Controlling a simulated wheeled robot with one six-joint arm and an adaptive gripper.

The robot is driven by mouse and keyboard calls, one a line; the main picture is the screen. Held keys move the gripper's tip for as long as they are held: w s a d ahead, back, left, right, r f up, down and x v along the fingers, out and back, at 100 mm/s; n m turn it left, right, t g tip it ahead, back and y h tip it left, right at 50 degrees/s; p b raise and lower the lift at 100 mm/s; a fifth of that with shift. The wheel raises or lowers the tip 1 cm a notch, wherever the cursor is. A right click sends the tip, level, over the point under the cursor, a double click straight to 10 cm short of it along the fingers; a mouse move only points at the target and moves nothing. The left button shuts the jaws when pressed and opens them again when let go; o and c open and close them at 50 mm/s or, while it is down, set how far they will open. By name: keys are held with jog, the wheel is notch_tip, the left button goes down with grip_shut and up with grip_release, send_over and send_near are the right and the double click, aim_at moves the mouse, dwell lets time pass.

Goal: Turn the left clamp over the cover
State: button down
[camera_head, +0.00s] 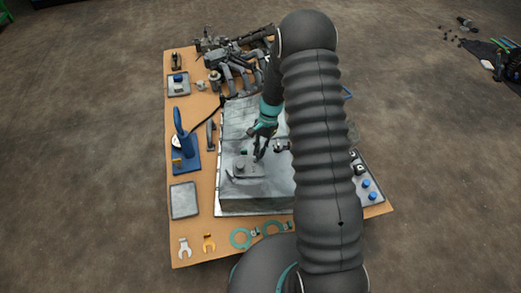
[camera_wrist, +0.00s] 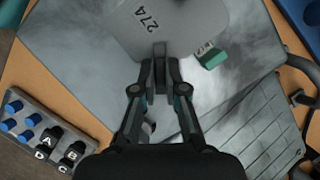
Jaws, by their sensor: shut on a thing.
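My gripper (camera_head: 260,148) reaches down over the big grey metal housing (camera_head: 256,205) on the table. In the wrist view, my gripper (camera_wrist: 160,85) is shut on a narrow dark grey upright piece, which looks like the left clamp (camera_wrist: 160,62). The clamp stands at the edge of a light grey plate marked 274, which looks like the cover (camera_wrist: 185,25). The cover shows in the head view as a small plate (camera_head: 246,170) on the housing, just left of and below my fingertips. The clamp's lower part is hidden by my fingers.
A tray with blue knobs and lettered black parts (camera_wrist: 38,130) lies to the left in the wrist view. My arm hides the housing's right side.

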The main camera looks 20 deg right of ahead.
jog(key=shift+n, duration=0.4)
jog(key=c, duration=1.2)
grip_release()
jog(key=v, duration=1.2)
jog(key=shift+w, duration=0.1)
